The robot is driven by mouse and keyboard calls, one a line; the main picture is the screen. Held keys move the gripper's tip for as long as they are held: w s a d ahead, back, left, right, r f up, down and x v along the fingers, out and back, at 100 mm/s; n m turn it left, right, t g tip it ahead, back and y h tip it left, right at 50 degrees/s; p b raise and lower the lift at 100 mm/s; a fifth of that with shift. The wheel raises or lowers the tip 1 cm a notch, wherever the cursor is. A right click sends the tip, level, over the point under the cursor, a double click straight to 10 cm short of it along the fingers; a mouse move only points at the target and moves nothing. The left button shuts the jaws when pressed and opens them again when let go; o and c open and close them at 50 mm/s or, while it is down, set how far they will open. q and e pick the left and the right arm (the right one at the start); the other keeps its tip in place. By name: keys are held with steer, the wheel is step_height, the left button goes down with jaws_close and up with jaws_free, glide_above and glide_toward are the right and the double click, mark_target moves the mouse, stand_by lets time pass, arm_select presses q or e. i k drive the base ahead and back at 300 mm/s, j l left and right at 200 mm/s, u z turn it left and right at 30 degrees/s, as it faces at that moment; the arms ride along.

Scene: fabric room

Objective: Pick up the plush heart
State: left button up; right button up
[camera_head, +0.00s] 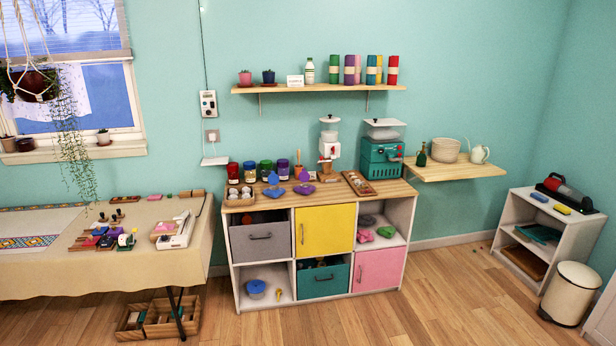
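I cannot pick out a plush heart with certainty. Purple (304,188) and blue (274,192) pieces sit on the cabinet's wooden top. Neither of my grippers is in view.
A cloth-covered table (60,275) stands at the left, with wooden boxes (172,325) below. A white shelf unit (552,232) and a cream bin (569,293) stand at the right. A wall shelf (462,171) juts out beside the cabinet. The wood floor (440,300) in front is clear.

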mark_target(275, 193)
steer(key=i+j, duration=0.1)
steer(key=i, duration=3.65)
steer(key=l+z, duration=0.05)
steer(key=l, duration=0.05)
